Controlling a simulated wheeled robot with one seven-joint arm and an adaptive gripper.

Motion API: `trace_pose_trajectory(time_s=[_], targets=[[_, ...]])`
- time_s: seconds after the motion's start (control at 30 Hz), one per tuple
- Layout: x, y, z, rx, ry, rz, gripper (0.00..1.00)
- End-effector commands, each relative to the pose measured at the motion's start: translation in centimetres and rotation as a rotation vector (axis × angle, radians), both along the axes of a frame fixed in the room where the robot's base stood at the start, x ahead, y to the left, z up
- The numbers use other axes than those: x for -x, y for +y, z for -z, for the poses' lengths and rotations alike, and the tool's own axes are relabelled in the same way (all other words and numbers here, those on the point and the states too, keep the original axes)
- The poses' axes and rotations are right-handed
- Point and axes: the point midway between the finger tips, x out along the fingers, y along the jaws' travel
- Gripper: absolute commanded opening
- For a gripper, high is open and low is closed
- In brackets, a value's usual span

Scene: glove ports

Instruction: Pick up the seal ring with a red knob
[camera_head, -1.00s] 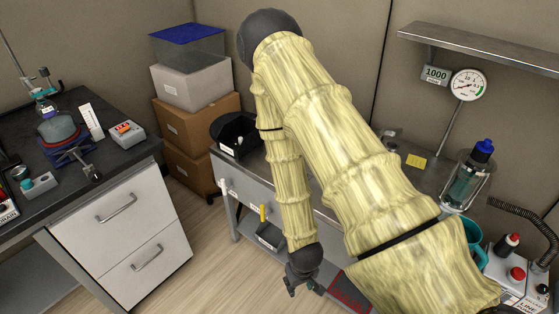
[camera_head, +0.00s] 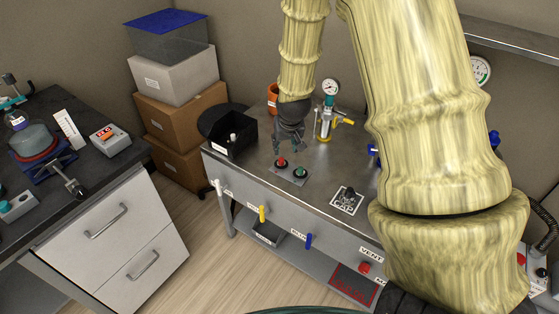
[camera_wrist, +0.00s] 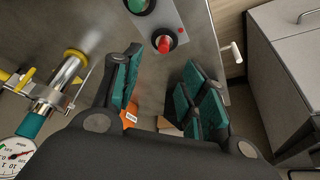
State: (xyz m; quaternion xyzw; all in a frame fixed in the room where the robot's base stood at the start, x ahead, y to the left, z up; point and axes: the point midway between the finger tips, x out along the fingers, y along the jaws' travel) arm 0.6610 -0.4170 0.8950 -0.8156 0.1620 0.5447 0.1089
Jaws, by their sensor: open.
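The seal ring with a red knob (camera_head: 281,161) sits on a small grey plate on the steel bench, beside a similar one with a green knob (camera_head: 300,172). In the wrist view the red knob (camera_wrist: 165,44) stands in a dark ring, just beyond the fingertips and roughly between them. The green knob (camera_wrist: 138,5) is cut by the top edge. My gripper (camera_head: 291,148) points down above the bench, just behind the red knob. Its teal-padded fingers (camera_wrist: 162,70) are apart with nothing between them.
A valve assembly with a gauge and yellow handles (camera_head: 325,120) stands close right of my gripper. A black bin (camera_head: 233,136) is at left and an orange cup (camera_head: 272,97) behind. A black knob on a labelled plate (camera_head: 347,198) lies to the right. Bare steel lies between.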

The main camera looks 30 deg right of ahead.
Motion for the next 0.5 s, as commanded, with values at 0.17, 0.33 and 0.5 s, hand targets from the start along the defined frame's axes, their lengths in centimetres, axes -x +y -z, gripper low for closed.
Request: trace_pose_trajectory(time_s=[0.17,0.33,0.5], targets=[[-0.6,-0.1,1.5,0.000,0.003,-0.002,0.43],[-1.3,-0.4,3.3,0.001,0.002,-0.001,0.43],[-1.7,-0.7,4.6,0.000,0.001,-0.001,0.43]])
